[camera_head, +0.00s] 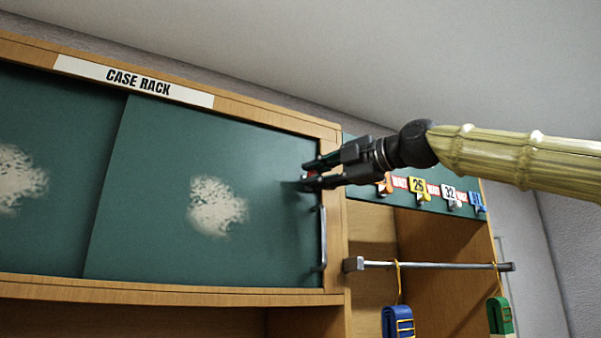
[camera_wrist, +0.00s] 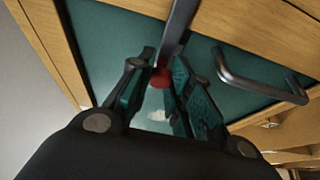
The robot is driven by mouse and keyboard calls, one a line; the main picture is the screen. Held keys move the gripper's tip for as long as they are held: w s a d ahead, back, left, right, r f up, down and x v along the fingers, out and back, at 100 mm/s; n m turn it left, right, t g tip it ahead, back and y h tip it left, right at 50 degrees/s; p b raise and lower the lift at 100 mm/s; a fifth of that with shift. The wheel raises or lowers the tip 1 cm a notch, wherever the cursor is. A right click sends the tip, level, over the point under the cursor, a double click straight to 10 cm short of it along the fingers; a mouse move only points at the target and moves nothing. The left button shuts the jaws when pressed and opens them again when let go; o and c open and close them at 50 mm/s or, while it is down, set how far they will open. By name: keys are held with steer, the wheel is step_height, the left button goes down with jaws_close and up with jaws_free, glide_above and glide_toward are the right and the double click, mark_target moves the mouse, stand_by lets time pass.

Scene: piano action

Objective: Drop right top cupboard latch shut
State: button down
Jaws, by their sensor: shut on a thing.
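The right cupboard door (camera_head: 150,215) is a dark green panel under the "CASE RACK" sign, and it covers the right bay. My gripper (camera_head: 307,181) is at the door's upper right edge, beside the wooden post. In the wrist view my gripper (camera_wrist: 158,78) is shut on the latch, a grey metal bar (camera_wrist: 180,25) with a red end (camera_wrist: 160,77) between the fingers. The bar runs out of the top of that view. In the head view the gripper hides most of the latch, so its exact angle cannot be told.
A metal pull handle (camera_head: 323,240) stands on the door just below my gripper; it also shows in the wrist view (camera_wrist: 260,88). To the right are a board with numbered tags (camera_head: 417,185) and a rail (camera_head: 435,265) with blue and green hanging items.

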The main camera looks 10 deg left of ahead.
steer(key=shift+a+f, duration=0.1)
steer(key=shift+f, duration=0.05)
steer(key=c, duration=1.7)
jaws_free()
steer(key=o, duration=0.4)
steer(key=shift+s, duration=0.15)
steer(key=shift+o, duration=0.2)
steer(key=shift+d, duration=0.2)
steer(key=v, duration=1.2)
